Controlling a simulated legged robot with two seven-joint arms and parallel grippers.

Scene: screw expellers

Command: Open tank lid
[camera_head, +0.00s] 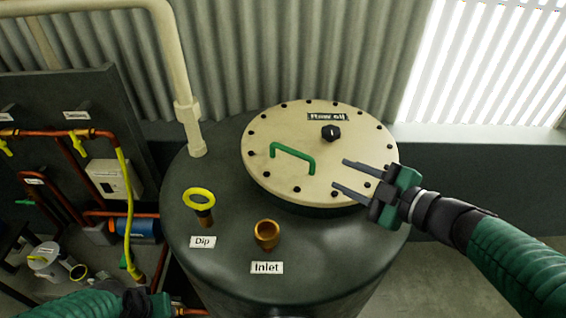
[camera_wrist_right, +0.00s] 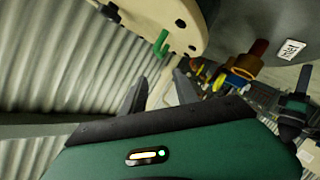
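The round cream tank lid (camera_head: 270,170) lies flat on top of the dark tank (camera_head: 225,265), ringed with dark bolts. It carries a green handle (camera_head: 294,156), a black knob (camera_head: 330,132) and a dark label at its far side. My right gripper (camera_head: 340,174) is open and empty over the lid's right part, to the right of the handle and apart from it. In the right wrist view the handle (camera_wrist_right: 161,43) and lid (camera_wrist_right: 140,18) show beyond the open fingers (camera_wrist_right: 158,93). My left gripper (camera_head: 150,304) shows only partly at the bottom left edge; its fingers are not clear.
On the tank top stand a yellow-ringed dip stick (camera_head: 199,201) and a copper inlet pipe (camera_head: 267,234). A cream pipe (camera_head: 180,75) rises behind on the left. Pipework and a dark panel (camera_head: 70,100) fill the left side. Corrugated wall stands behind.

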